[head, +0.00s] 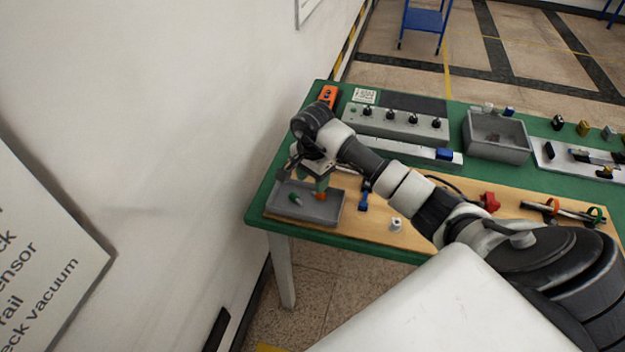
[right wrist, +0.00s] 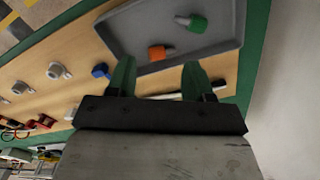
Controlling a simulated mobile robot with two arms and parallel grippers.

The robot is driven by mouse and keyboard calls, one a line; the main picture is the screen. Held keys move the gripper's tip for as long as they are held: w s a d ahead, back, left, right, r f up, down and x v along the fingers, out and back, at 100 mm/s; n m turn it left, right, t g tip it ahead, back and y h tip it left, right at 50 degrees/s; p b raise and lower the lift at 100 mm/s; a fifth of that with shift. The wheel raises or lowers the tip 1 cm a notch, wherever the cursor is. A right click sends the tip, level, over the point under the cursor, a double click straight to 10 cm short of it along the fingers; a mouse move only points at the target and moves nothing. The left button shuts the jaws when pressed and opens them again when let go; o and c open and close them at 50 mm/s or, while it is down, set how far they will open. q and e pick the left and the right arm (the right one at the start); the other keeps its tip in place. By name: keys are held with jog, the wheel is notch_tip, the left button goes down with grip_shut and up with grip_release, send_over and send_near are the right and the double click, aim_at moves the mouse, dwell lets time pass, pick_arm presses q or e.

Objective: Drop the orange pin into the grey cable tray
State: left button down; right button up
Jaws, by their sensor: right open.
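The orange pin (head: 320,196) lies in the shallow grey tray (head: 334,211) at the near left corner of the table. A green pin (head: 295,198) lies in the same tray. My right gripper (head: 308,180) is over this tray, open and empty. In the right wrist view, its two green fingers (right wrist: 156,72) are apart, with the orange pin (right wrist: 158,52) seen beyond their gap and not held. The green pin (right wrist: 195,22) lies farther into the tray (right wrist: 120,35). My left gripper is not in view.
A deeper grey bin (head: 498,153) stands at the back of the green table. A blue pin (head: 363,201) and a white fitting (head: 396,224) lie on the wooden board right of the tray. A control box (head: 396,122) stands behind my forearm. A wall rises on the left.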

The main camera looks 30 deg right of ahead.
notch_tip(320, 180, up, 10)
jog(key=b, duration=0.1)
jog(key=shift+b, duration=0.35)
